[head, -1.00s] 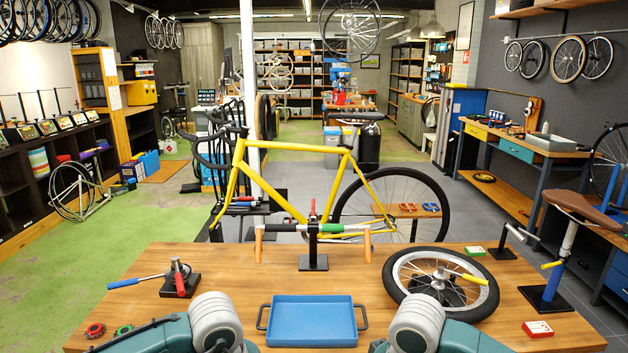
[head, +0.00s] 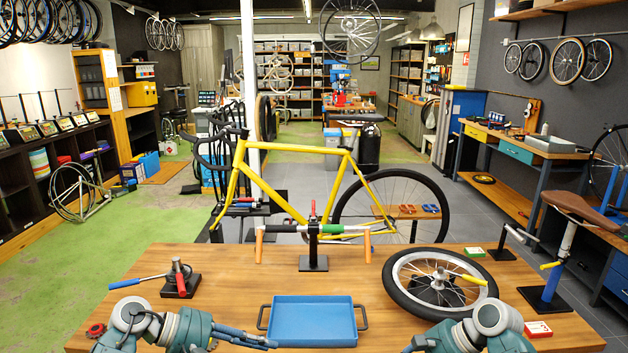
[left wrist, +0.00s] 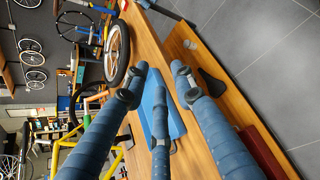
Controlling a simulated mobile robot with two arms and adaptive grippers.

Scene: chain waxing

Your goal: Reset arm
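My left gripper (head: 258,341) reaches in low over the table's front, near the blue tray (head: 312,299). In the left wrist view its blue fingers (left wrist: 157,84) are spread apart with nothing between them. The tray (left wrist: 176,116) shows below and beyond the fingers, apart from them as far as I can tell. My right gripper (head: 413,344) shows only partly at the bottom edge, right of the tray, so its opening is unclear. The tray looks empty and lies flat on the wooden table (head: 215,258).
A wheel (head: 399,293) lies on the table at right. A black stand (head: 313,263) with a bar is at the middle back. A tool stand (head: 179,280) is at left. A saddle post (head: 567,240) stands at right. A yellow bike frame (head: 292,147) is behind.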

